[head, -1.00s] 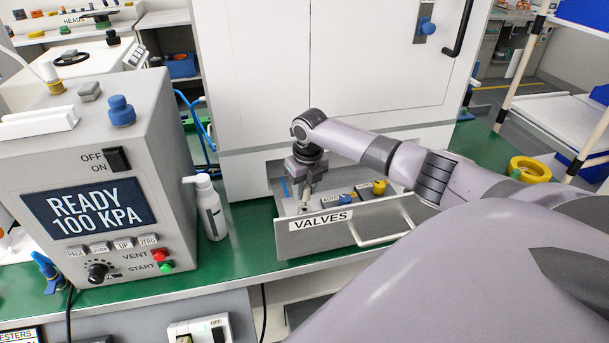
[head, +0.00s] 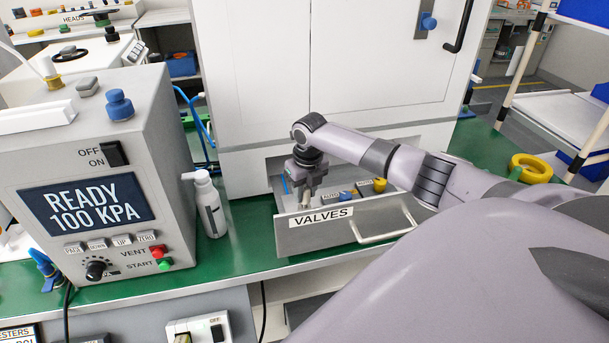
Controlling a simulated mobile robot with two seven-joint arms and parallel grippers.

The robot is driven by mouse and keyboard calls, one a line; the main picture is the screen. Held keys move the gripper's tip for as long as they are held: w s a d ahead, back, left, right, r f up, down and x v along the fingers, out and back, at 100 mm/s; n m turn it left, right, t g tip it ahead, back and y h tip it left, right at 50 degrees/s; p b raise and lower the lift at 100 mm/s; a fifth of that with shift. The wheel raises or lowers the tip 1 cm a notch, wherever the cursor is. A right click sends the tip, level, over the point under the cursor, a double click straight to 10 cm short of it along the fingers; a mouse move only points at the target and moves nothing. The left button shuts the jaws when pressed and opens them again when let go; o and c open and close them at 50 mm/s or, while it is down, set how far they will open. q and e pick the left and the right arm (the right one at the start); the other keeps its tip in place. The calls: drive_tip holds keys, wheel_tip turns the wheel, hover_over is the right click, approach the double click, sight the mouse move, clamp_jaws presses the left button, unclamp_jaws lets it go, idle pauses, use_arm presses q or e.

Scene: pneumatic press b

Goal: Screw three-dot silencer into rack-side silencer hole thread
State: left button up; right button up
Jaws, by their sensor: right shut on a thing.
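My right gripper (head: 306,190) points down into the open drawer labelled VALVES (head: 322,234), at its left end. It is shut on a small pale thing whose tip shows just below the fingers. I cannot make out dots on it, so I cannot tell whether it is the three-dot silencer. I cannot tell whether it touches a thread, as the drawer front and the fingers hide its lower end. Inside the drawer to the right are a blue knob (head: 347,194) and a yellow knob (head: 379,185) on dark valve blocks. My left gripper is not in view.
A grey tester (head: 110,215) reading READY 100 KPA stands left. A white bottle (head: 210,205) stands between it and the drawer. A white cabinet (head: 270,80) rises behind the drawer. A yellow ring (head: 530,167) lies right. My right arm covers the lower right.

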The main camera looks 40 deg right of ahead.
sight(305, 188)
drive_tip(key=shift+f, duration=0.5)
drive_tip(key=o, duration=1.1)
drive_tip(key=shift+r, duration=0.1)
drive_tip(key=shift+s+a+r, duration=0.1)
drive_tip(key=shift+s+r, duration=0.15)
drive_tip(key=shift+r, duration=1.55)
drive_tip(key=shift+s+r, duration=0.2)
drive_tip(key=shift+r, duration=1.55)
